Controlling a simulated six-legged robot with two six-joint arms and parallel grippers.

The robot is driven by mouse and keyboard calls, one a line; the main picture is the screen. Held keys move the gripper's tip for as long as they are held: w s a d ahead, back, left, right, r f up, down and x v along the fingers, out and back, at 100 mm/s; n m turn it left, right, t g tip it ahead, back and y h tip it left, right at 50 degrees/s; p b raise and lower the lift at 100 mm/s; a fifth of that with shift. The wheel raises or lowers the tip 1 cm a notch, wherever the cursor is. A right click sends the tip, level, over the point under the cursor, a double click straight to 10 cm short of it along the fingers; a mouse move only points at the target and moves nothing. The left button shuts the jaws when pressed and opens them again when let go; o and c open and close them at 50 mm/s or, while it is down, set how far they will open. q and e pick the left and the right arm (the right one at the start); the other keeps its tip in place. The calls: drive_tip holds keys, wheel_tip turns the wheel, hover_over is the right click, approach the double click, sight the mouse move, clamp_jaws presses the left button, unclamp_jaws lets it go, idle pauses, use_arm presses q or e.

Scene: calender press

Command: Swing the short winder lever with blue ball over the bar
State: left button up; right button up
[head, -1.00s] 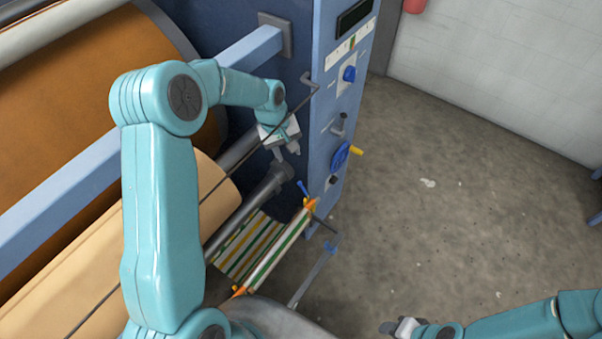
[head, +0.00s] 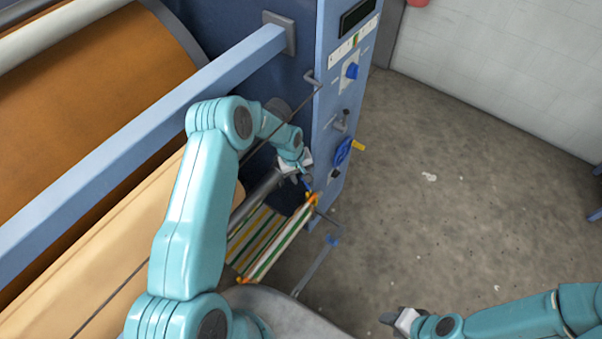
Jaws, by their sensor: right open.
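My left gripper (head: 302,179) is at the lower end of the blue side frame, above the striped fabric. Its small fingers seem to be close to a small blue piece (head: 308,188), partly hidden behind them. That may be the short lever's blue ball, but I cannot tell, nor whether they touch. A grey bar with a blue end (head: 332,241) slopes down below the frame, clear of the gripper. My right gripper (head: 391,322) is open and empty at the bottom right, over the floor, far from the machine.
The blue side frame (head: 328,125) carries a blue knob (head: 352,71) and a blue handwheel (head: 343,152) with a yellow handle. A blue crossbeam (head: 150,128) runs above my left arm. Striped fabric (head: 262,240) hangs below.

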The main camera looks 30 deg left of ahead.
use_arm(q)
drive_tip(key=shift+a, duration=0.1)
drive_tip(key=shift+c, duration=0.2)
clamp_jaws()
drive_tip(key=shift+f, duration=0.1)
drive_tip(key=shift+d+y+b, duration=0.3)
drive_tip(key=shift+b, duration=0.4)
drive_tip(key=d+y+b, duration=0.2)
drive_tip(key=y+b, duration=0.1)
drive_tip(key=b, duration=0.8)
drive_tip(key=d+y+b, duration=0.2)
drive_tip(key=b, duration=0.8)
drive_tip(key=shift+s+d+t+y+b, duration=0.1)
drive_tip(key=shift+s+t+y+b, duration=0.05)
drive_tip(key=shift+t+y+b, duration=0.2)
drive_tip(key=shift+d+r+m+y+b, duration=0.15)
drive_tip(key=shift+r+m+y+b, duration=0.15)
drive_tip(key=shift+b, duration=0.3)
